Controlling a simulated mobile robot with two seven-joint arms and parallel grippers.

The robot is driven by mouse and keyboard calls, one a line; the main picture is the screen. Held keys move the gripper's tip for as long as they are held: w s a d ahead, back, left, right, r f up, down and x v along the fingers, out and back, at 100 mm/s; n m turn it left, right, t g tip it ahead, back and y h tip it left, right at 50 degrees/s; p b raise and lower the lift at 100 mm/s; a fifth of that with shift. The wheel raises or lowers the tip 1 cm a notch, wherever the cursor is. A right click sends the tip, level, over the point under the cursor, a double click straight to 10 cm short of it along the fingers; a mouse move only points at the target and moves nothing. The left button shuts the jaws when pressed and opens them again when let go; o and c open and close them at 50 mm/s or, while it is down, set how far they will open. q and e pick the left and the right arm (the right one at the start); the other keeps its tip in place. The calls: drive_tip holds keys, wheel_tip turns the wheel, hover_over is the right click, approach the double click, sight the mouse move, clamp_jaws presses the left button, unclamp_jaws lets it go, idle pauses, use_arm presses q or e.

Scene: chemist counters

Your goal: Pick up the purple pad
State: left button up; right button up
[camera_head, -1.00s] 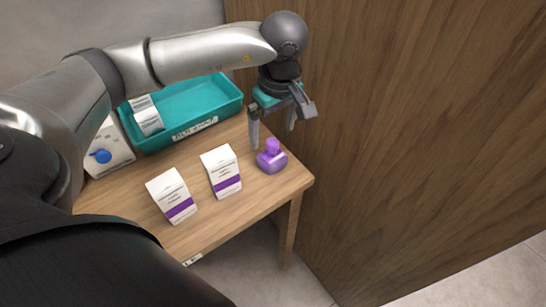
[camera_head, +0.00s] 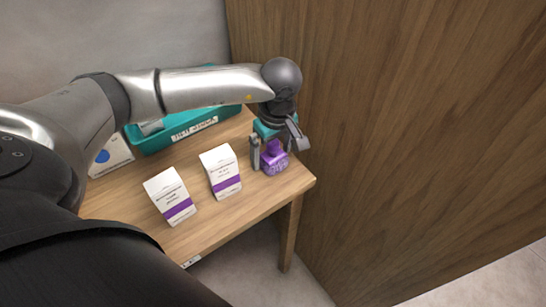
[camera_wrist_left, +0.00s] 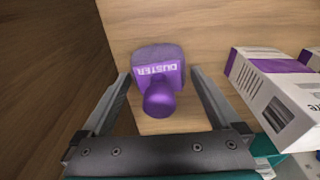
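The purple pad (camera_head: 275,165), a small block with a round knob on top, stands near the right end of the wooden table. In the left wrist view the pad (camera_wrist_left: 158,70) reads "DUSTER" and its knob points toward the camera. My left gripper (camera_head: 271,159) is lowered over it, with one finger on each side. The left wrist view shows the fingers spread apart, with small gaps between them and the pad. My right gripper is not in view.
Two white cartons with purple bands stand left of the pad, the nearer carton (camera_head: 220,171) and another carton (camera_head: 170,195). A teal tray (camera_head: 182,140) lies behind them, partly under my arm. A wooden panel (camera_head: 400,130) rises close on the right.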

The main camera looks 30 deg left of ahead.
use_arm(q)
drive_tip(key=c, duration=1.1)
drive_tip(key=shift+c, duration=0.2)
drive_tip(key=shift+r, duration=0.1)
drive_tip(key=shift+r, duration=0.65)
wheel_tip(320, 180, up, 19)
drive_tip(key=p, duration=0.3)
drive_tip(key=shift+f, duration=0.2)
